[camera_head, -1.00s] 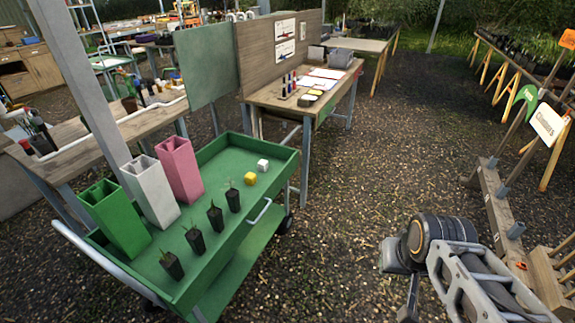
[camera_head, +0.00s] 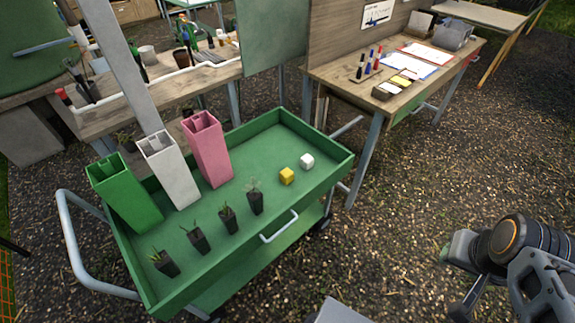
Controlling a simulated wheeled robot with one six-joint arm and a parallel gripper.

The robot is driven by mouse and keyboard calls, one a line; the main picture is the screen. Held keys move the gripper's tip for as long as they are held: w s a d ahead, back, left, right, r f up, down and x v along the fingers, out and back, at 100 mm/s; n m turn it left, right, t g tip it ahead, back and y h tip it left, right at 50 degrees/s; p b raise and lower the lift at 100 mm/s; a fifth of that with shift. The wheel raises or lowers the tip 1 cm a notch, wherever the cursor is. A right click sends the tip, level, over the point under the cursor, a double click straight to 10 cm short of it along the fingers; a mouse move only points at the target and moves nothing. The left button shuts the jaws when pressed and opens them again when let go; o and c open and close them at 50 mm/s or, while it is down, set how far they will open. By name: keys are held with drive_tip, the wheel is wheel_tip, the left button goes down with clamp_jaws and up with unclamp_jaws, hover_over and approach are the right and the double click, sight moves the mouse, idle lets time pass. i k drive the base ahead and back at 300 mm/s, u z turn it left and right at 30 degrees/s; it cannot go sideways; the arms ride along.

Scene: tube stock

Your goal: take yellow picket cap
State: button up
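The yellow picket cap (camera_head: 287,176) is a small yellow block on the green cart's tray (camera_head: 262,142), right of the middle. A white cap (camera_head: 307,161) sits just beside it, a little to the right and farther back. My gripper (camera_head: 458,312) is at the lower right, apart from the cart and well away from the yellow cap. Only part of it shows at my arm's end, and its finger opening cannot be made out.
Green (camera_head: 124,193), white (camera_head: 168,169) and pink (camera_head: 207,148) square tubes stand on the tray's left side. Several potted seedlings (camera_head: 228,220) line its front. The cart has a side handle (camera_head: 279,227). A wooden desk (camera_head: 400,105) stands behind right. Gravel between cart and arm is clear.

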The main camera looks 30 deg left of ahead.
sight(286, 175)
drive_tip(key=u, duration=0.5)
drive_tip(key=i, duration=0.85)
drive_tip(key=u, duration=1.3)
drive_tip(key=i, duration=0.45)
drive_tip(key=u, duration=0.4)
